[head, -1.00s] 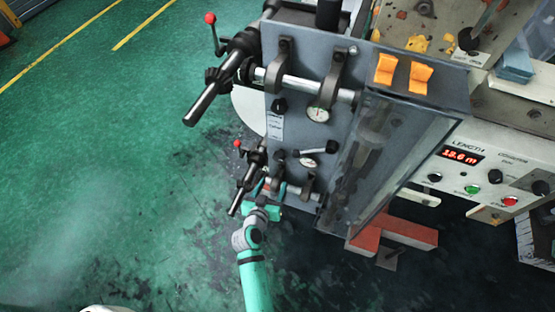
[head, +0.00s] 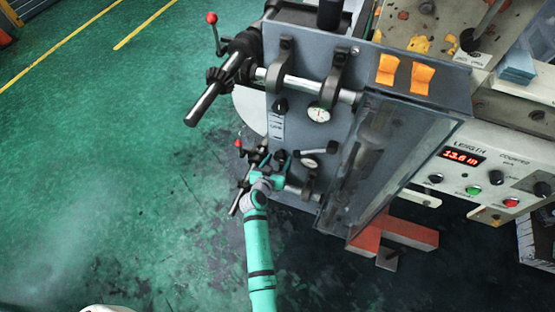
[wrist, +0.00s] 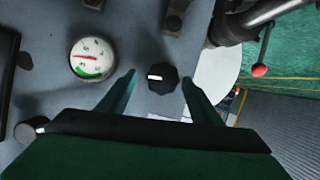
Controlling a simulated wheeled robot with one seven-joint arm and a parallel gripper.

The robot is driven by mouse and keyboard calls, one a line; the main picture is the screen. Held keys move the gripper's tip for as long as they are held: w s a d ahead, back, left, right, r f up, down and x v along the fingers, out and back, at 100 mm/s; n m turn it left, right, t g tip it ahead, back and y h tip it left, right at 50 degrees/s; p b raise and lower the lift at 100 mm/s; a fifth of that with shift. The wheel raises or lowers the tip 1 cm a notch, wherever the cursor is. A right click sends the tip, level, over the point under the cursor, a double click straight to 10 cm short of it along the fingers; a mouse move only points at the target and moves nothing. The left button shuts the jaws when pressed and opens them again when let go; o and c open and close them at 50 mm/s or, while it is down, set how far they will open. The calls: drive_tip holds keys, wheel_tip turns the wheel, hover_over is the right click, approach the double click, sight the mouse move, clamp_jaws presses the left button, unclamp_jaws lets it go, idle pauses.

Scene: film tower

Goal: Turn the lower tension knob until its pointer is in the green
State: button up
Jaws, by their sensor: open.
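The lower tension knob (wrist: 163,78) is black with a white pointer mark that points left in the wrist view. In the head view the lower knob (head: 281,156) shows just above my gripper. My gripper (wrist: 159,79) is open, with one teal finger on each side of the knob and gaps showing between. How far the fingertips are from the panel is hard to tell. The lower gauge (wrist: 90,58) has a white face, a green band at its bottom edge and a red needle lying across its middle, outside the green. My gripper in the head view (head: 274,168) is partly hidden by my wrist.
A lever with a red ball (wrist: 259,70) and a black clamp stand close right of the fingers in the wrist view. An upper knob (head: 281,105) and upper gauge (head: 318,113) sit higher on the grey panel (head: 300,75). Open green floor lies left.

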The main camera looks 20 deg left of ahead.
drive_tip(key=shift+w+a+f, duration=0.1)
drive_tip(key=shift+w+f, duration=0.1)
drive_tip(key=shift+w, duration=0.15)
drive_tip(key=shift+a, duration=0.1)
drive_tip(key=c, duration=1)
